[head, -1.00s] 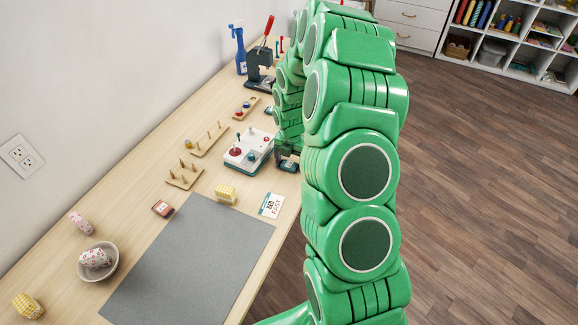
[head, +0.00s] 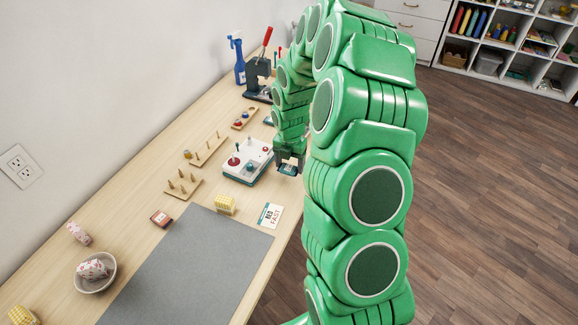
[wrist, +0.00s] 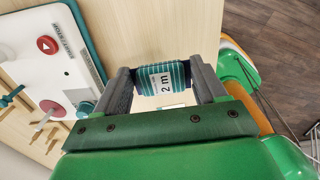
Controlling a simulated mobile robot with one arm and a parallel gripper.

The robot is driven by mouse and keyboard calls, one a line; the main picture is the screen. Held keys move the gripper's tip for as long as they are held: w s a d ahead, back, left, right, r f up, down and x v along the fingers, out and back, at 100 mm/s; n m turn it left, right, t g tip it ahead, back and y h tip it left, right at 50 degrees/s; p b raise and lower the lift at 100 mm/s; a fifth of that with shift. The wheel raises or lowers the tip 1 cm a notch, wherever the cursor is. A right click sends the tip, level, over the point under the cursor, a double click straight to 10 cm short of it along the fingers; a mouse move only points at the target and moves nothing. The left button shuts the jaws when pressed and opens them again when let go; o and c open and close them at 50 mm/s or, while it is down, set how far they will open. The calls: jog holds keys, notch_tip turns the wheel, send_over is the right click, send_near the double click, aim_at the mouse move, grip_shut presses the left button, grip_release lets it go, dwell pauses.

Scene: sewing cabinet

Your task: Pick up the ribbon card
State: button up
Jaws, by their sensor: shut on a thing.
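The ribbon card (wrist: 163,77) is wound with teal and white stripes and has a white label reading "2 m". In the wrist view it sits between the two fingers of my gripper (wrist: 164,85), which are shut on its sides. In the head view my gripper (head: 289,163) is at the right edge of the table, with the card (head: 287,170) showing partly below it. I cannot tell whether the card touches the tabletop.
A white device with a red knob (head: 240,166) stands close left of my gripper. A printed card (head: 271,215) lies nearer, beside a grey mat (head: 190,265). A yellow spool (head: 225,204) and peg boards (head: 183,184) are further left. The floor right of the table is clear.

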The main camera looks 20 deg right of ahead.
aim_at(292, 173)
jog(key=s+r, duration=0.3)
jog(key=r, duration=0.1)
jog(key=shift+s+a+r, duration=0.1)
jog(key=shift+s+a, duration=0.05)
jog(key=shift+a, duration=0.1)
jog(key=s+a+r, duration=0.1)
jog(key=s+r, duration=0.3)
jog(key=s, duration=0.5)
jog(key=shift+a, duration=0.25)
jog(key=shift+r, duration=0.1)
